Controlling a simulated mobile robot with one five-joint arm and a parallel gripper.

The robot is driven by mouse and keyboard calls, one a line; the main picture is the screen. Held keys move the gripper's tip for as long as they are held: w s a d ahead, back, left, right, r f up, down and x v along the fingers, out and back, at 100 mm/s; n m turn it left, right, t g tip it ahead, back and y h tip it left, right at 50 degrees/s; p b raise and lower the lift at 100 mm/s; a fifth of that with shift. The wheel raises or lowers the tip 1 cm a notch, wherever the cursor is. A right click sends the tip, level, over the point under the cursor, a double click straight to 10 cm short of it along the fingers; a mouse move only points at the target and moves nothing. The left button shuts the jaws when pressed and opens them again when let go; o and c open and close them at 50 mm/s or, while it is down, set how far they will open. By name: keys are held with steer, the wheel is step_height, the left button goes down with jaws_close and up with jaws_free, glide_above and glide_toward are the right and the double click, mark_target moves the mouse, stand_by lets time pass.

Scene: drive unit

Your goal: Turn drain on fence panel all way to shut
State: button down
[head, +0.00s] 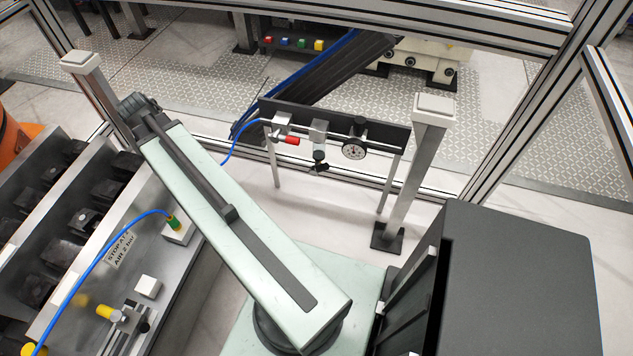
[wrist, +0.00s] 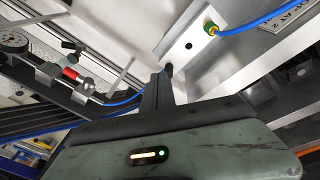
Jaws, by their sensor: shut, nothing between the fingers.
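The fence panel (head: 385,132) is a dark board on two light legs, carrying a thin pipe with fittings. Below its grey middle fitting (head: 318,130) hangs a small black drain part (head: 320,163); its exact setting is too small to tell. In the wrist view the drain part (wrist: 71,45) shows at upper left beside the red handle (wrist: 70,72). My gripper (wrist: 167,72) is shut and empty in the wrist view, well apart from the drain, its tip appearing near a white block with a green fitting. In the head view its fingers are hidden.
A round gauge (head: 354,150) and a red-handled valve (head: 290,140) flank the drain. A grey post (head: 412,175) stands right of the panel. A blue hose (head: 237,142) runs to the panel's left end. A machine bench (head: 130,245) lies left; the floor before the panel is clear.

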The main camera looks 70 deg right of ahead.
steer(key=s+d+f+m+h+b, duration=0.1)
steer(key=s+d+f+m+b, duration=0.1)
steer(key=s+d+f+b, duration=0.45)
steer(key=s+d+f+m+h+b, duration=0.1)
steer(key=s+d+f+m+b, duration=0.25)
steer(key=d+f+b, duration=0.55)
steer(key=m+g+b, duration=0.3)
steer(key=b, duration=0.6)
glide_toward(319, 166)
steer(key=shift+h, duration=0.3)
steer(key=b+x, duration=0.4)
steer(key=b, duration=0.1)
steer(key=b+x, duration=0.2)
steer(key=b, duration=0.1)
steer(key=shift+a+f, duration=0.15)
steer(key=shift+a, duration=0.1)
steer(key=shift+d, duration=0.1)
steer(key=shift+s+m+t, duration=0.15)
steer(key=shift+m+t, duration=0.1)
steer(key=shift+t, duration=0.25)
